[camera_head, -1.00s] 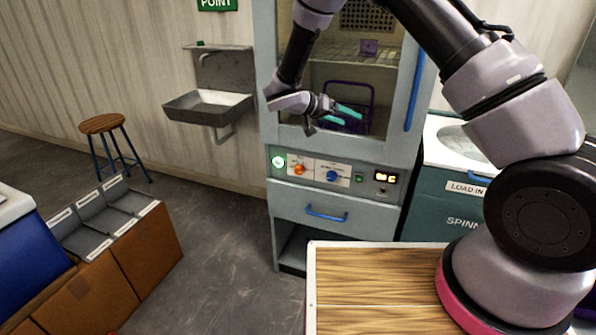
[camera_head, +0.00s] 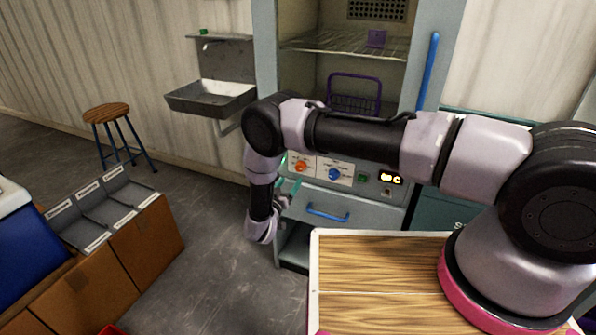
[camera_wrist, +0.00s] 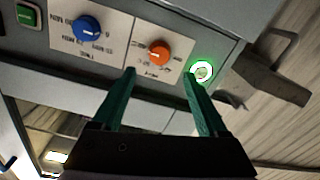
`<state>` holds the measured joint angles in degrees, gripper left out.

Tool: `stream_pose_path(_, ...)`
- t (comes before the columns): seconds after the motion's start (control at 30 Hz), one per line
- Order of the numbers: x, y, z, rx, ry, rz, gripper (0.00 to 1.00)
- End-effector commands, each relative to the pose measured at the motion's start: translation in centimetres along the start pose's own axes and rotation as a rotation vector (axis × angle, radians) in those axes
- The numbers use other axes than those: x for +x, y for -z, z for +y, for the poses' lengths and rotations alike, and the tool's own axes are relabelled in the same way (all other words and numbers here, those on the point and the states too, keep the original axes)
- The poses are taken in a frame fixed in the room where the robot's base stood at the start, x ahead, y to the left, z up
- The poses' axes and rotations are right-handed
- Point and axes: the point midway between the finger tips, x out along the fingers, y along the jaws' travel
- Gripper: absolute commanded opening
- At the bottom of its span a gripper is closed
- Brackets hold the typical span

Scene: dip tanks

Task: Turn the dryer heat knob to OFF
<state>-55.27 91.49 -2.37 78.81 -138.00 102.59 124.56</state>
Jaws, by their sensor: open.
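The dryer (camera_head: 263,60) is the tall grey-blue cabinet with a control panel below its window. The orange knob (camera_head: 300,166), which looks like the heat knob, is on the panel's left; its small lettering is hard to read. It also shows in the wrist view (camera_wrist: 159,53), with a white pointer mark, just beyond my fingertips. A blue knob (camera_wrist: 86,28) sits beside it on its own labelled plate. My gripper (camera_wrist: 160,76) is open, its two green fingers apart, aimed at the orange knob and not visibly touching it. In the head view my arm partly covers the panel.
A lit round green button (camera_wrist: 202,71) sits close by one finger. A green switch (camera_head: 363,177) and a lit display (camera_head: 390,178) are right of the blue knob. A drawer with a blue handle (camera_head: 328,213) lies below. A wooden-topped surface (camera_head: 375,275) is in front.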

Motion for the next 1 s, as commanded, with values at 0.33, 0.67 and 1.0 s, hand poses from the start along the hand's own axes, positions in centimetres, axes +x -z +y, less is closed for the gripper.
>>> stream_pose_path(0.33, 6.6, 0.0, 0.1, 0.0, -0.004, -0.001, 0.76)
stream_pose_path(0.67, 8.6, 0.0, 0.1, -0.003, -0.002, -0.001, 0.76)
stream_pose_path(1.0, 8.6, 0.0, 0.1, -0.003, -0.002, -0.001, 0.19)
